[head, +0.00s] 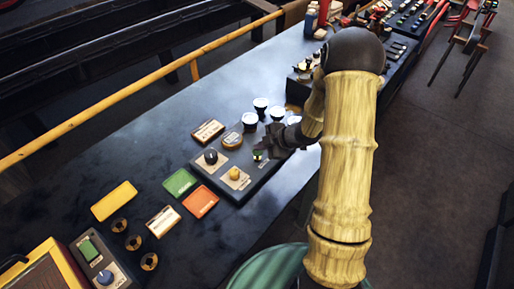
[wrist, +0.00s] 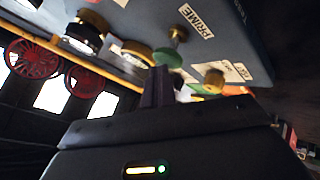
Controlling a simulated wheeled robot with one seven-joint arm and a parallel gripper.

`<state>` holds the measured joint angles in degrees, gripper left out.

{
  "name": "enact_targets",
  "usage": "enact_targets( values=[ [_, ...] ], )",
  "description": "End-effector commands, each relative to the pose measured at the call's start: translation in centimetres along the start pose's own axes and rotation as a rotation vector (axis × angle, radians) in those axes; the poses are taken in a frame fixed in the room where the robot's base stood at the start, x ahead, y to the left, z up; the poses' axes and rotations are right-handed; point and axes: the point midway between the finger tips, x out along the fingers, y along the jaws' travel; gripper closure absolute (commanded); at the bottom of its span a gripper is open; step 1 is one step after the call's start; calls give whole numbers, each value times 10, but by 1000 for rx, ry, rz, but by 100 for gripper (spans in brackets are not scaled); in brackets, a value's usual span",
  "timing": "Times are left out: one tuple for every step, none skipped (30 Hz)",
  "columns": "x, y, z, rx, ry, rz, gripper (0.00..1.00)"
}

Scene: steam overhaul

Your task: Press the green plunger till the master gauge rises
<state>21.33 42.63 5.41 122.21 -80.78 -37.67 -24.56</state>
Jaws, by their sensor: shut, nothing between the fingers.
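The green plunger (wrist: 168,57) has a round green cap on a brass stem, beside a label reading PRIME in the wrist view. In the head view a bit of it (head: 258,155) shows on the dark panel (head: 240,190). My gripper (wrist: 158,72) is shut and empty, with its fingertips right at the green cap; I cannot tell whether they touch. In the head view my gripper (head: 268,147) is over the panel's right part. Several dark-rimmed gauges, one of them here (head: 260,104), stand behind it. Their faces are too small to read, and I cannot tell which is the master gauge.
A black knob (head: 211,156) and a yellow knob (head: 234,173) sit left of the plunger. Green (head: 180,182) and orange (head: 200,201) cards lie on the bench (head: 140,185). A yellow rail (head: 130,98) runs along its back. More equipment stands at the far end.

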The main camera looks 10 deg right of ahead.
Motion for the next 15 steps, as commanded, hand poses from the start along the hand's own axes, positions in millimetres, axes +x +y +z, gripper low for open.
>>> enact_targets(
  values=[
    [-3,2,-2,1,-1,-2,100],
    [-4,3,-3,1,-1,-2,100],
    [-6,4,-4,1,-1,-1,100],
    [-6,4,-4,1,-1,-1,100],
    [-8,5,-5,0,-1,-1,100],
    [-9,6,-6,0,0,-1,100],
    [-10,7,-7,0,0,-1,100],
    [-10,8,-8,0,0,0,100],
    [-11,8,-8,0,0,0,100],
    [-11,8,-8,0,0,0,100],
    [-11,8,-8,0,0,0,100],
    [-11,8,-8,0,0,0,100],
    [-11,8,-8,0,0,0,100],
    [-11,8,-8,0,0,1,100],
    [-11,8,-8,0,0,1,100]
  ],
)
